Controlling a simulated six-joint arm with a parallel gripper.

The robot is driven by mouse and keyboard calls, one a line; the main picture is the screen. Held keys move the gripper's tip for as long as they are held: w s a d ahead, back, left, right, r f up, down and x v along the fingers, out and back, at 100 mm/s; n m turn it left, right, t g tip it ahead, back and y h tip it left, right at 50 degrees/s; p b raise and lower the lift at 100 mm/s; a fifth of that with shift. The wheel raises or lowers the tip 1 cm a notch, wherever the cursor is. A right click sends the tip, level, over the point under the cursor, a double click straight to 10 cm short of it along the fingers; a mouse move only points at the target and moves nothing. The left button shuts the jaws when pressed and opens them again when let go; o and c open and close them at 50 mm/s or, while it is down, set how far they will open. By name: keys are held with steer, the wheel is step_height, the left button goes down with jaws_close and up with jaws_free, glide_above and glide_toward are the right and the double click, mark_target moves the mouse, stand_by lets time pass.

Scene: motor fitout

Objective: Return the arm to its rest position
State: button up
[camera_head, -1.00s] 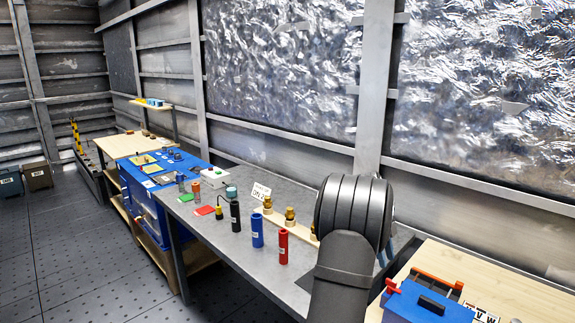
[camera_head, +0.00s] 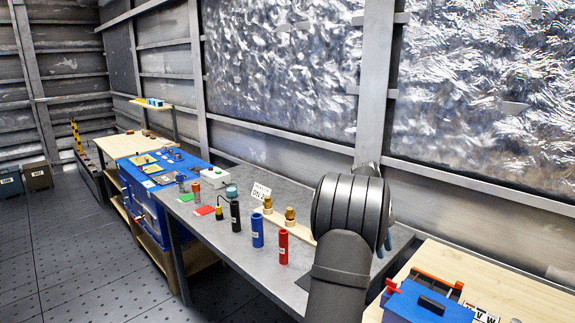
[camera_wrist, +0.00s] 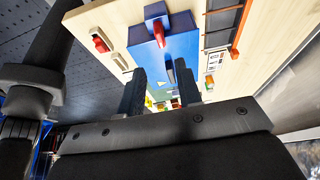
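My arm rises at the lower right of the head view, and its thick dark joint (camera_head: 350,215) covers part of the grey bench. My gripper shows in the wrist view (camera_wrist: 161,78) with its two dark fingers apart. I see nothing held between them. Beyond the fingers lie a pale wooden bench top and a blue box with a red part. In the head view the gripper is mostly hidden behind my arm.
The grey bench (camera_head: 262,288) carries a red cylinder (camera_head: 283,246), a blue cylinder (camera_head: 257,232), a black cylinder (camera_head: 235,215) and brass fittings (camera_head: 290,214). A blue box (camera_head: 432,308) stands on the wooden bench at the right.

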mark_target(392, 281)
steer(key=x, duration=1)
steer(key=shift+s+r+n+t, duration=0.1)
steer(key=shift+n+t, duration=0.3)
steer(key=shift+n, duration=0.7)
steer(key=n+t, duration=0.1)
steer(key=n, duration=0.2)
steer(key=n+t+h, duration=0.1)
steer(key=n, duration=0.2)
steer(key=shift+s, duration=0.15)
steer(key=n+t, duration=0.2)
steer(key=n, duration=0.2)
steer(key=shift+s+n, duration=0.1)
steer(key=shift+n, duration=0.3)
steer(key=shift+n+t+y, duration=0.4)
steer(key=shift+n+t, duration=0.2)
steer(key=shift+n, duration=1.4)
steer(key=shift+o, duration=0.2)
